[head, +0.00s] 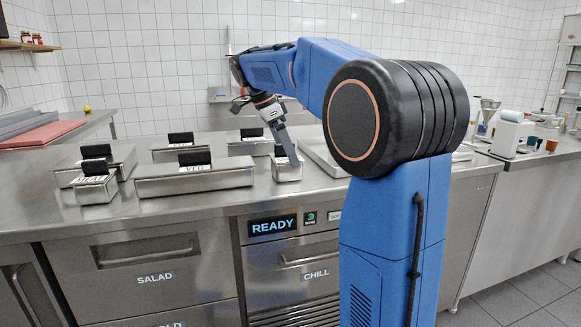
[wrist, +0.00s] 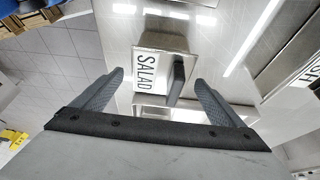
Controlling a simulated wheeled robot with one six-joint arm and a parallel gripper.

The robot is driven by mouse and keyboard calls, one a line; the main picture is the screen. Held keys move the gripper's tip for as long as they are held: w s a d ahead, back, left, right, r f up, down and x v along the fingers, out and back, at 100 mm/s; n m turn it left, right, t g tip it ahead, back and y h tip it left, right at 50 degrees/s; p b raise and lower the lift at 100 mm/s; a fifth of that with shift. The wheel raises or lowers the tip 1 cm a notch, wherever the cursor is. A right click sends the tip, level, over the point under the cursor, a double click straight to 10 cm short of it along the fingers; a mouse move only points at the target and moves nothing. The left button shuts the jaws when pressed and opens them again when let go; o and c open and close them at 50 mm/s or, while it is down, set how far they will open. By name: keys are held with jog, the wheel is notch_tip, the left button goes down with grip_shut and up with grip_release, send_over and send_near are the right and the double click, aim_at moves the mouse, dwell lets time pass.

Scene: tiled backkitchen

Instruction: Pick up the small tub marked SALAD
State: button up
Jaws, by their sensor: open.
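The small steel tub marked SALAD (wrist: 160,48) is in the wrist view, with a white label and an upright black handle (wrist: 178,80) on its lid. My gripper (wrist: 159,77) is open, with one finger on each side of the tub in that view. Nothing is held between the fingers. In the head view my gripper (head: 291,155) points down at a small tub (head: 287,174) near the front of the steel counter. Its label is not readable there, and my gripper partly covers its top.
A long tub marked VEG (head: 194,182) and a small labelled tub (head: 96,192) stand to the left on the counter (head: 230,210). More lidded tubs stand behind. A shallow tray (head: 318,150) lies to the right. A drawer below also reads SALAD (head: 155,278).

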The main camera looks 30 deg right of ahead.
jog(key=shift+c, duration=0.3)
jog(key=c, duration=1.8)
